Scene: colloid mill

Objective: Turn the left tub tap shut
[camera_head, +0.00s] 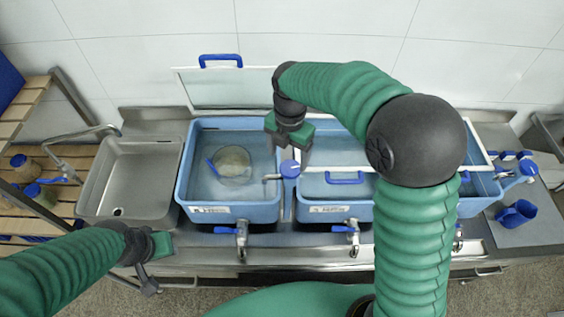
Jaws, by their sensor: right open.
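The left tub (184,190) is a blue basin of water. Its tap (242,240) is metal and juts from the front below the tub, with a blue lever (225,230) pointing left. My left gripper (150,284) is low at the front left, left of this tap and apart from it; its jaws are too unclear to read.
A round bowl-like object (232,163) lies in the left tub. An empty steel sink (130,180) stands on the left. The middle tub (330,212) has its own tap (351,238). A blue jug (516,213) is at right. My right arm hides part of the right side.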

